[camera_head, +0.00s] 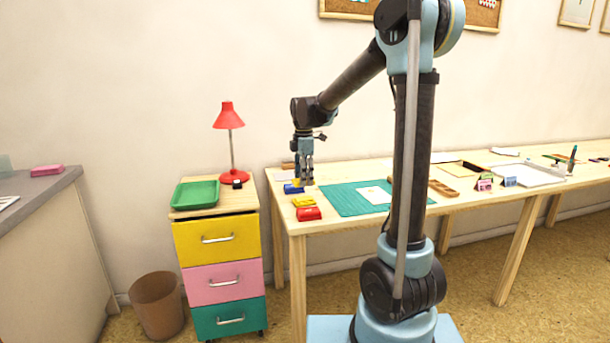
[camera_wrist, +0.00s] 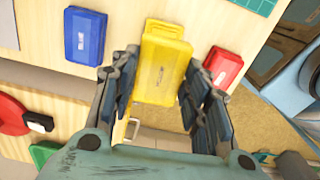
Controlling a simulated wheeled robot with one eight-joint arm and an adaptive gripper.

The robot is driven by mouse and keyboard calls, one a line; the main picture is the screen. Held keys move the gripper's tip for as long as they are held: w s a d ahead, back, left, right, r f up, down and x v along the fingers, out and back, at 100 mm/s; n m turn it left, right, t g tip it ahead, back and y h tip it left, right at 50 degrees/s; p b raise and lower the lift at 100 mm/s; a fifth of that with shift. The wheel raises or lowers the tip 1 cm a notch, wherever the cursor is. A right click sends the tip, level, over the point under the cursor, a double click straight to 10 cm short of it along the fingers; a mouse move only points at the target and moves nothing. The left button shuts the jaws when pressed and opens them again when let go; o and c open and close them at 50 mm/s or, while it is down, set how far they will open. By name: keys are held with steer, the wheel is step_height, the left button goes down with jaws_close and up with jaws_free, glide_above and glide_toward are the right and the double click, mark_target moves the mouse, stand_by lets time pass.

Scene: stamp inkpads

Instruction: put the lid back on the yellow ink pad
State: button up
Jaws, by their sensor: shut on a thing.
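My gripper (camera_head: 304,182) is shut on a yellow lid (camera_wrist: 160,72), which sits between the fingers in the wrist view. In the head view the lid shows only as a small yellow patch by the fingertips. The yellow ink pad (camera_head: 303,201) lies on the table in front of my gripper. In the wrist view a yellow edge (camera_wrist: 166,25) of it shows past the lid, and the lid hides most of it. I cannot tell the gap between lid and pad.
A blue ink pad (camera_wrist: 85,36) and a red ink pad (camera_wrist: 222,67) lie on either side of the yellow one. A teal cutting mat (camera_head: 345,203) lies to the right on the table. A drawer unit (camera_head: 218,242) with a green tray (camera_head: 195,194) and a red lamp (camera_head: 229,118) stands left.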

mark_target(304, 198)
steer(key=shift+w, duration=0.1)
steer(key=shift+f, duration=0.1)
steer(key=shift+f, duration=2.75)
steer(key=shift+f, duration=0.5)
stand_by(1.3)
steer(key=o, duration=0.9)
steer(key=shift+c, duration=0.2)
steer(key=shift+o, duration=0.6)
